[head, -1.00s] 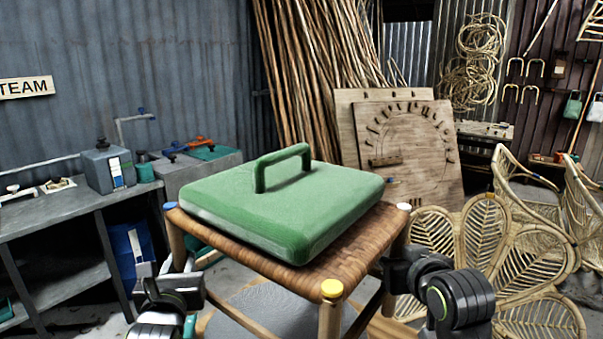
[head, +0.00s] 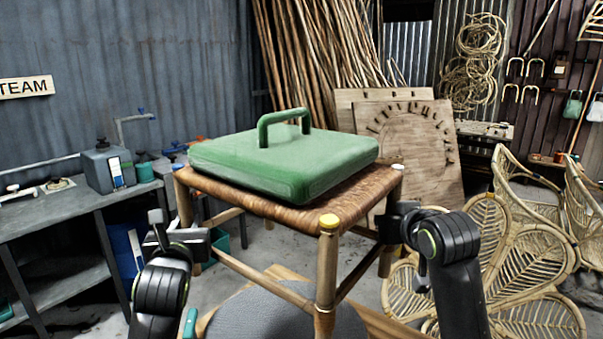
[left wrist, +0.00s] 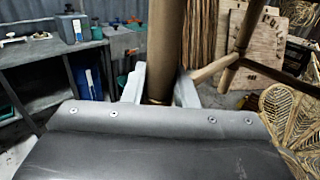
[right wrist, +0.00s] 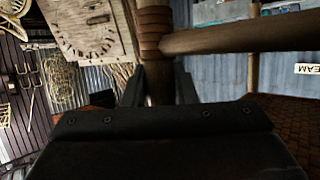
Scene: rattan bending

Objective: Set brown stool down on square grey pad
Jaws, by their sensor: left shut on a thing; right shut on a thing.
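The brown stool (head: 335,200) has a woven seat and wooden legs with coloured caps; it looks about upright. A green block with a handle (head: 290,160) rests on its seat. My left gripper (head: 205,243) is shut on a left leg, which shows between the fingers in the left wrist view (left wrist: 163,50). My right gripper (head: 392,222) is shut on a right leg, seen in the right wrist view (right wrist: 153,60). A grey pad (head: 250,318) with a rounded outline lies below, partly hidden by the stool. I cannot tell whether the near leg touches it.
A grey workbench (head: 60,210) with tools stands at the left. Rattan chair frames (head: 520,240) stand close on the right, near my right arm. A wooden board with pegs (head: 425,160) and tall rattan poles (head: 300,60) are behind. Some floor shows behind the stool.

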